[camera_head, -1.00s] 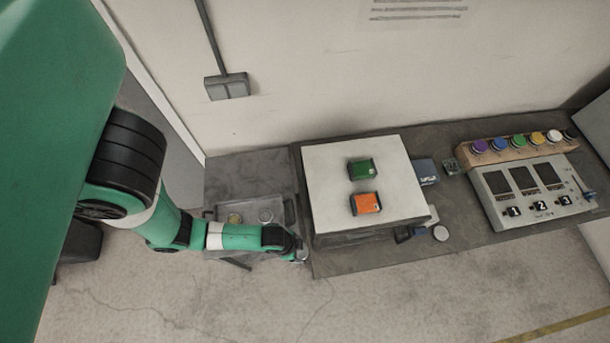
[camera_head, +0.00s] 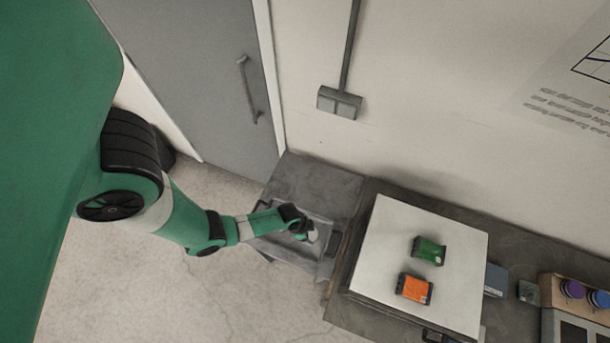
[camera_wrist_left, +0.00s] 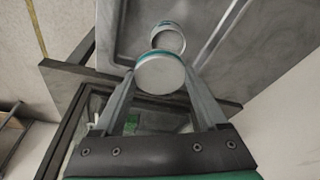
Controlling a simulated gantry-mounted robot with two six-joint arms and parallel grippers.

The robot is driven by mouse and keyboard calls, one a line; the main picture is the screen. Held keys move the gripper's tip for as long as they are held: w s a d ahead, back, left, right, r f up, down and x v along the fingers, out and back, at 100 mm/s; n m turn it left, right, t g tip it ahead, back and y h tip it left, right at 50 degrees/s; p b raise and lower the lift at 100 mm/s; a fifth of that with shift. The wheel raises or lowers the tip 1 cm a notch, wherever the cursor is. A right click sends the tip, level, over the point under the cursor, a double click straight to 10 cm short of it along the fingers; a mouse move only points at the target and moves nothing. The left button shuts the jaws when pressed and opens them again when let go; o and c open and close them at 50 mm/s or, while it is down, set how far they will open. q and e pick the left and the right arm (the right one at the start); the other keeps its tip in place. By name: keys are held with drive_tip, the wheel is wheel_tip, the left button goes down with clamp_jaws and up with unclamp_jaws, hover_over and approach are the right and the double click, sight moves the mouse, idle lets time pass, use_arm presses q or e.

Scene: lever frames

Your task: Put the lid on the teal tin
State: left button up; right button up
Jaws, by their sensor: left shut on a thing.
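My left gripper (camera_head: 306,231) is shut on a round, pale lid (camera_head: 313,236) at the right side of the grey tray (camera_head: 325,238). In the left wrist view, the lid (camera_wrist_left: 160,75) sits between the two fingertips, with a teal band along its far edge. Just beyond it is the teal tin (camera_wrist_left: 168,38), a round, pale, open-looking tin with a teal rim, in the tray (camera_wrist_left: 225,75). The lid overlaps the tin's near side in that view; I cannot tell whether they touch. In the head view the tin is not made out. My right gripper is not in view.
Right of the tray, a raised white board (camera_head: 388,285) carries a green box (camera_head: 428,250) and an orange box (camera_head: 413,289). A control panel (camera_head: 575,325) with coloured buttons is at the lower right edge. The wall stands behind the table.

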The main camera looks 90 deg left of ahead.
use_arm(q)
drive_tip(key=shift+w+a, duration=0.25)
drive_tip(key=shift+a, duration=0.5)
drive_tip(key=shift+f+b, duration=2.7)
drive_tip(key=shift+f, duration=0.05)
drive_tip(key=shift+f+b, duration=0.5)
drive_tip(key=shift+f, duration=0.15)
drive_tip(key=o, duration=1.2)
drive_tip(key=shift+o, duration=0.2)
drive_tip(key=shift+r, duration=0.1)
wheel_tip(320, 180, up, 7)
drive_tip(key=p, duration=0.7)
